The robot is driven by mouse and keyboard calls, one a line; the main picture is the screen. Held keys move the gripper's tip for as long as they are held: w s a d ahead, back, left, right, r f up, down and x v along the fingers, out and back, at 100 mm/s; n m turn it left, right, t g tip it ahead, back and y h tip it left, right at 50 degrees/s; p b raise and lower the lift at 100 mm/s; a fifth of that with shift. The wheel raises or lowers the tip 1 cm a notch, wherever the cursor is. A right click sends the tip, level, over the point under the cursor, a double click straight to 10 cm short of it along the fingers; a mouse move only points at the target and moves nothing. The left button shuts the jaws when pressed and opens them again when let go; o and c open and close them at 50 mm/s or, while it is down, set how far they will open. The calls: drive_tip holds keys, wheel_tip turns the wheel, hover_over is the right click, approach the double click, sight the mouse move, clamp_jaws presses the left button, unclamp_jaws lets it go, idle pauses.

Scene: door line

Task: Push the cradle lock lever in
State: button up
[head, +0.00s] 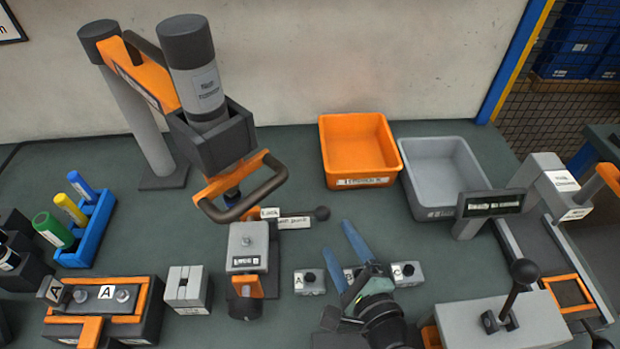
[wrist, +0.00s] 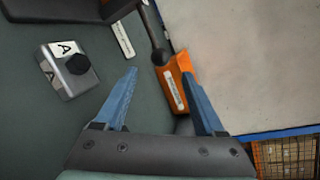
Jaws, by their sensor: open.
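The grey cradle block (head: 247,250) with a label stands left of my gripper.
An orange bin (head: 355,150) and a grey bin (head: 440,165) stand behind. Small grey blocks, one marked A (head: 309,282), stand near my gripper. A curved press handle (head: 245,192) hangs above, left of the lever. Bare table lies between knob and bins.

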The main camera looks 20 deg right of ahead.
sight(310, 214)
drive_tip(key=x, duration=1.2)
drive_tip(key=shift+w, duration=0.2)
drive_tip(key=shift+c, duration=0.4)
clamp_jaws()
idle(0.6)
